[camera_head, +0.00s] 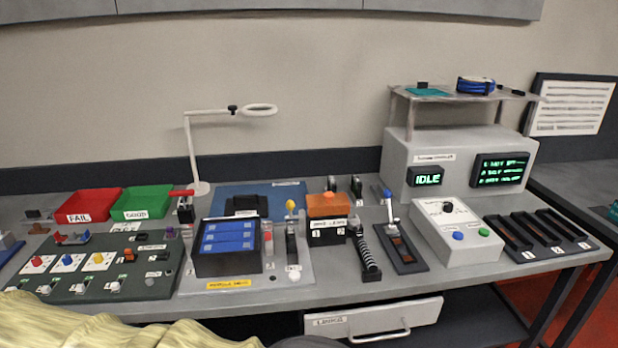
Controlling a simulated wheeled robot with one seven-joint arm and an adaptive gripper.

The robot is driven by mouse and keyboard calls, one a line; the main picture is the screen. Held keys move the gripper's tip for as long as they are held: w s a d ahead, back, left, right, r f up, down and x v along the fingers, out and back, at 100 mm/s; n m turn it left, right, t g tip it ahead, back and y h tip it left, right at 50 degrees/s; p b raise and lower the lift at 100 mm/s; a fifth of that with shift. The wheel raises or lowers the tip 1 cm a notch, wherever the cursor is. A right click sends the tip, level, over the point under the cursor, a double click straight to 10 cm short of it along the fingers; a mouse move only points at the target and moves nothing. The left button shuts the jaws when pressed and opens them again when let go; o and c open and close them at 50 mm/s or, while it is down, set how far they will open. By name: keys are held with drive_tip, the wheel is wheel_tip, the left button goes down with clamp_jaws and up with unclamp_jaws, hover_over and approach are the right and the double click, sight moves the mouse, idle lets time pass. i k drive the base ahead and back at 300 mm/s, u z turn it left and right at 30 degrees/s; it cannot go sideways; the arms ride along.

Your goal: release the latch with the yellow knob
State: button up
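A small yellow knob (291,205) sits at the top of a dark upright latch lever (292,243) in the head view. The lever stands on the grey base plate (260,283), just right of a black box (228,264) that holds several blue cells (228,237). A red part (267,237) shows between the box and the lever. The latch looks upright; its catch is too small to make out. My gripper is not in view.
An orange-topped block (328,205) and a black coiled part (368,258) stand close right of the lever. A red-handled clamp (185,207) stands left of the box. A lamp (198,150) and red and green bins stand behind. Yellowish fabric (110,325) fills the lower left.

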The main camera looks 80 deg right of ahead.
sight(291, 203)
drive_tip(key=z, duration=1.55)
drive_tip(key=i, duration=0.25)
drive_tip(key=z, duration=1.55)
